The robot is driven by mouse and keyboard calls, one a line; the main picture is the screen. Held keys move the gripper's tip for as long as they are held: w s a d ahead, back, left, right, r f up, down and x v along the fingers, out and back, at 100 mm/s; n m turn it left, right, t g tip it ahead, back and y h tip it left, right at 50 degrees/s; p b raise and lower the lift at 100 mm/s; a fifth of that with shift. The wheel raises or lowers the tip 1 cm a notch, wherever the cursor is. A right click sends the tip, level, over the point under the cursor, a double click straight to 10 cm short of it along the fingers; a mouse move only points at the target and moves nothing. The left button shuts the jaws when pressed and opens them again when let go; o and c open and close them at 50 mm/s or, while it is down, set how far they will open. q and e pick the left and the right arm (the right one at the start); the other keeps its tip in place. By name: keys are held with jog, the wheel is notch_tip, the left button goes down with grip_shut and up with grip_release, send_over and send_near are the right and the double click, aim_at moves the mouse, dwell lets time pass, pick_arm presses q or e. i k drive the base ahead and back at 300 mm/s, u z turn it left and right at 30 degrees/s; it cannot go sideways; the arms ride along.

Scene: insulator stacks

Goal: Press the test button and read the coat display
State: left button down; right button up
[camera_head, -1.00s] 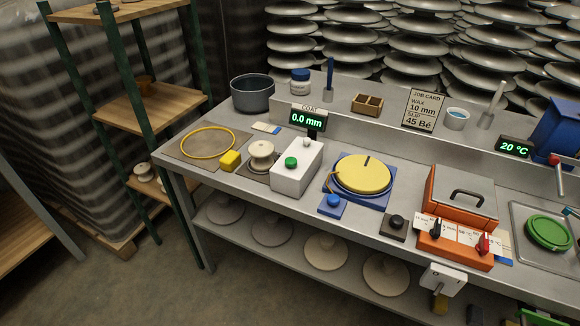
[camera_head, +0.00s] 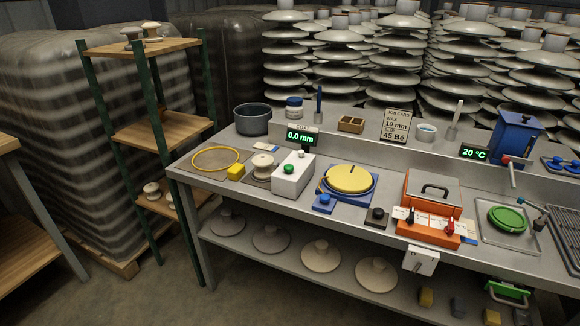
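The coat display (camera_head: 300,137) stands at the back left of the bench and reads 0.0 mm in green. In front of it is a white box (camera_head: 293,177) with a green button (camera_head: 289,169) on its top. A small white knob sits behind that button. A cream insulator piece (camera_head: 263,164) stands just left of the box. A blue block with a round blue button (camera_head: 325,199) and a dark block with a black button (camera_head: 377,213) are near the front edge. No label tells which is the test button. Neither gripper is in view.
A yellow disc (camera_head: 350,179) lies on a blue base. An orange box (camera_head: 432,193) with switches stands right of it. A job card (camera_head: 395,125) reads wax 10 mm, slip 45 Bé. A second display (camera_head: 474,153) reads 20 °C. A wooden shelf (camera_head: 163,131) stands left of the bench.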

aim_at(288, 168)
jog(key=z, duration=0.4)
jog(key=i, duration=1.15)
jog(key=z, duration=0.1)
